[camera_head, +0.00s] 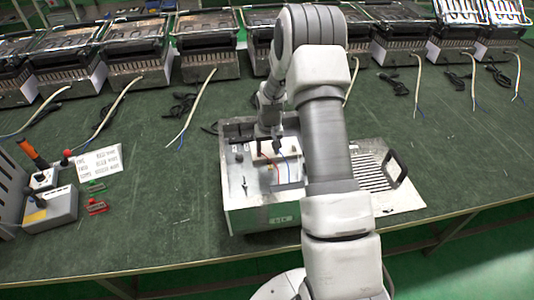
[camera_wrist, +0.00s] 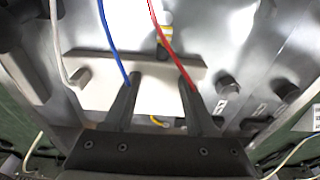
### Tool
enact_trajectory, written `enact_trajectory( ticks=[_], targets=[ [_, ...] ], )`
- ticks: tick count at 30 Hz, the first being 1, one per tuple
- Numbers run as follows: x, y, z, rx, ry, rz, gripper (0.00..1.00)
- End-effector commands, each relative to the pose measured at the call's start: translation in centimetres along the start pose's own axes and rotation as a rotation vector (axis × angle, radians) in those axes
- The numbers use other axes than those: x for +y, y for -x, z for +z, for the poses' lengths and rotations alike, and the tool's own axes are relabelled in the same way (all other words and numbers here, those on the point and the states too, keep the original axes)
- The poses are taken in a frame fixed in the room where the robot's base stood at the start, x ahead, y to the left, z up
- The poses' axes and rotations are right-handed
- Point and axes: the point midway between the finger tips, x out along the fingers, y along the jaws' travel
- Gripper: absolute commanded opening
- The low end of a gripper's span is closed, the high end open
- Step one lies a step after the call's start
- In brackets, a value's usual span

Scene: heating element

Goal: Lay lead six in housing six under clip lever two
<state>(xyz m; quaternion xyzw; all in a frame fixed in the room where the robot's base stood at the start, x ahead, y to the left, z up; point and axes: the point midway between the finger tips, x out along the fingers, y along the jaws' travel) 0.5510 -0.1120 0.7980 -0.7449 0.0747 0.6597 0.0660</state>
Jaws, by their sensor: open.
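My gripper (camera_wrist: 159,76) is open, its two dark fingers apart over a pale plate inside the green-fronted housing (camera_head: 262,219). In the wrist view a blue wire (camera_wrist: 110,40) runs down to the left finger and a red wire (camera_wrist: 165,38) to the right finger. I cannot tell whether they touch the fingers. A dark bar (camera_wrist: 100,58) crosses just beyond the fingertips, with a yellow-marked post (camera_wrist: 164,36) behind it. A white lead (camera_wrist: 56,45) runs down at the left. In the head view my arm hides the housing's right part. I cannot make out which part is clip lever two.
Several grill units (camera_head: 205,60) with pale leads stand along the back. A slotted plate with a dark handle (camera_head: 397,168) lies right of the housing. A control box (camera_head: 52,210), a white label card (camera_head: 99,162) and red and green small parts are at left. Green table between is mostly clear.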

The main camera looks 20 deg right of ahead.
Motion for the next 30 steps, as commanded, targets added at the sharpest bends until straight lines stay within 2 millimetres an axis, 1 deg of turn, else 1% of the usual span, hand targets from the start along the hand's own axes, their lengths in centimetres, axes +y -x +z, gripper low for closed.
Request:
enact_trajectory(
  ticks=[2,3,11,24,27,30],
  targets=[
    [0.0,0.0,0.0,0.000,0.000,0.000,0.54],
    [0.0,0.0,0.0,0.000,0.000,0.000,0.47],
    [0.0,0.1,0.0,0.000,0.000,0.000,0.00],
    [0.0,0.2,0.0,0.000,0.000,0.000,0.00],
    [0.0,0.6,-0.1,0.001,-0.001,0.000,0.00],
    [0.0,1.5,-0.2,0.002,-0.001,0.000,0.00]
  ],
)
